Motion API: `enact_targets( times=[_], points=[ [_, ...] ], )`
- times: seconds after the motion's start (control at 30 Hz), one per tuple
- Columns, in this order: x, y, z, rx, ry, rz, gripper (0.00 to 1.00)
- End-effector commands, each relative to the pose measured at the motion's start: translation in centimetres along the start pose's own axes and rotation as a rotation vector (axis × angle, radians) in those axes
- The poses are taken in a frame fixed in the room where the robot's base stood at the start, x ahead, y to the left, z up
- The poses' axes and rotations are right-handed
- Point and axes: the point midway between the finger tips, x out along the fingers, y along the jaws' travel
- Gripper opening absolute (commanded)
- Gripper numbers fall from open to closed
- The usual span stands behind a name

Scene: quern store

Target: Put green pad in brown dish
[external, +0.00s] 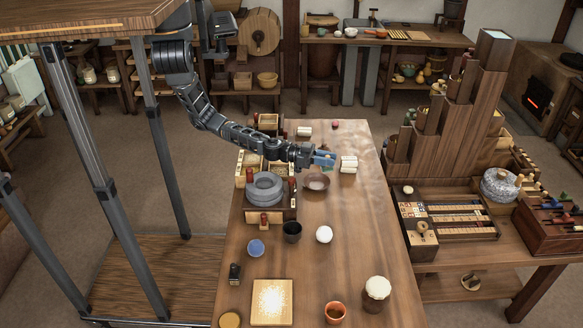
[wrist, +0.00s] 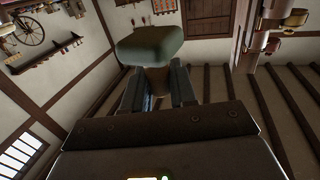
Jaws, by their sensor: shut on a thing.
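A greyish-green rounded pad (wrist: 150,45) shows at the end of my gripper in the wrist view, with a short brownish part below it between the fingers. My gripper (wrist: 157,88) is shut on it. In the external view my gripper (external: 324,158) is held above the table, just behind and slightly right of the brown dish (external: 316,181). The dish is a shallow round bowl and looks empty. The pad cannot be made out clearly in the external view. The dish does not show in the wrist view.
A pale ribbed block (external: 348,164) stands close right of my gripper. A grey quern (external: 265,188) stands left of the dish. A dark cup (external: 292,231), white round thing (external: 324,234) and blue disc (external: 256,247) are nearer. The table's right middle is clear.

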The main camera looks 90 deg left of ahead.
Motion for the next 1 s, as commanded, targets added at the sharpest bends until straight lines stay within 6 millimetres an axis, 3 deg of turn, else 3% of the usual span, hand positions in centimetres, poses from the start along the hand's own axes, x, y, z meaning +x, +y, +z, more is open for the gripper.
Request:
enact_targets(
  times=[0.03, 0.1, 0.33, 0.4, 0.67, 0.73, 1.0],
  points=[
    [-0.3, 2.0, -2.2, -0.01, 0.005, -0.004, 0.0],
    [-0.8, 4.2, -4.0, -0.01, 0.004, -0.025, 0.0],
    [-3.5, 10.5, -8.4, -0.006, 0.002, -0.069, 0.0],
    [-3.4, 12.8, -6.7, -0.004, -0.002, -0.046, 0.0],
    [-4.7, 21.6, -4.9, -0.004, 0.0, 0.033, 0.0],
    [-5.2, 23.8, -3.0, -0.001, -0.002, 0.033, 0.0],
    [-9.1, 34.6, 1.7, -0.002, 0.002, 0.067, 0.0]
  ],
)
